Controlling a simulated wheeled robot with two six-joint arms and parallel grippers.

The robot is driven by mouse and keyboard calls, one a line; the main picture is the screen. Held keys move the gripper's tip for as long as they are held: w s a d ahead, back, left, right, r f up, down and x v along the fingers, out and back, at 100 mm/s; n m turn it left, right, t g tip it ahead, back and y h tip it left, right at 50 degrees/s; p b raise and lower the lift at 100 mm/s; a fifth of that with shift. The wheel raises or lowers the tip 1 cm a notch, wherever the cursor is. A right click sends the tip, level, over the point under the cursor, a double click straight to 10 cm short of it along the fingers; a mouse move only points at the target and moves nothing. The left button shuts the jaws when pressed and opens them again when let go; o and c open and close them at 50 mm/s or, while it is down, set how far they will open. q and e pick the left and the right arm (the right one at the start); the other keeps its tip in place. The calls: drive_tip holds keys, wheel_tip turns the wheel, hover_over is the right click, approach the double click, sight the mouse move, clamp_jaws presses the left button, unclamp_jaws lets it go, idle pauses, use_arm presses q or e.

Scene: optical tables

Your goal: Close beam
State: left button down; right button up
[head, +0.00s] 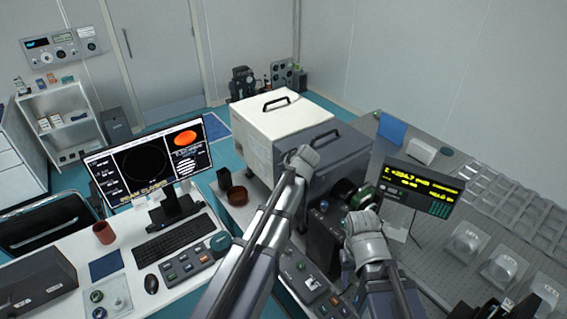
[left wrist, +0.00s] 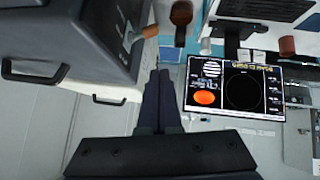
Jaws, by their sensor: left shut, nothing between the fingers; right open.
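The monitor (head: 150,165) at the left shows a black circle, an orange disc and a yellow caption that seems to begin with "BEAM". It also shows, upside down, in the left wrist view (left wrist: 235,88). A lever with a copper-coloured grip (left wrist: 146,32) sticks out from the side of the dark grey box (left wrist: 70,40). My left gripper (left wrist: 160,75) is shut and empty, apart from the lever and close to the box side. In the head view its fingers are hidden behind my arm. My right gripper (head: 357,200) is open, by dark equipment in front of the grey box (head: 345,150).
A cream box (head: 275,125) with a black handle stands beside the grey box. A brown cup (head: 237,195) is near its front. A button panel (head: 190,262) and keyboard (head: 172,240) lie on the desk. A yellow-lettered display (head: 422,188) and clear domes (head: 503,268) stand on the right table.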

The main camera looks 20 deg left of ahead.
use_arm(q)
drive_tip(key=s+d+r+p, duration=0.2)
drive_tip(key=s+r+p, duration=0.1)
drive_tip(key=s+r, duration=0.1)
drive_tip(key=shift+s, duration=0.5)
use_arm(e)
wheel_tip(320, 180, up, 4)
drive_tip(key=shift+a+r, duration=0.1)
drive_tip(key=shift+a, duration=0.05)
use_arm(q)
drive_tip(key=s+d+f+m+g+h+b, duration=0.1)
drive_tip(key=s+d+f+m+g+b, duration=0.1)
drive_tip(key=s+d+f+m+b, duration=0.3)
drive_tip(key=s+d+f+m+g+h+b, duration=0.2)
drive_tip(key=s+d+f+m+b, duration=0.2)
drive_tip(key=s+f+b, duration=0.7)
drive_tip(key=s+d+f+m+g+h+b, duration=0.1)
drive_tip(key=s+d+f+m+g+b, duration=0.2)
drive_tip(key=f, duration=1.2)
drive_tip(key=s+d+m+b, duration=0.2)
drive_tip(key=s+m+b, duration=0.1)
drive_tip(key=s+b, duration=0.2)
drive_tip(key=shift+s+d+h, duration=0.35)
drive_tip(key=shift+s+h, duration=0.05)
drive_tip(key=shift+s, duration=0.75)
use_arm(e)
wheel_tip(320, 180, down, 24)
drive_tip(key=shift+f, duration=0.25)
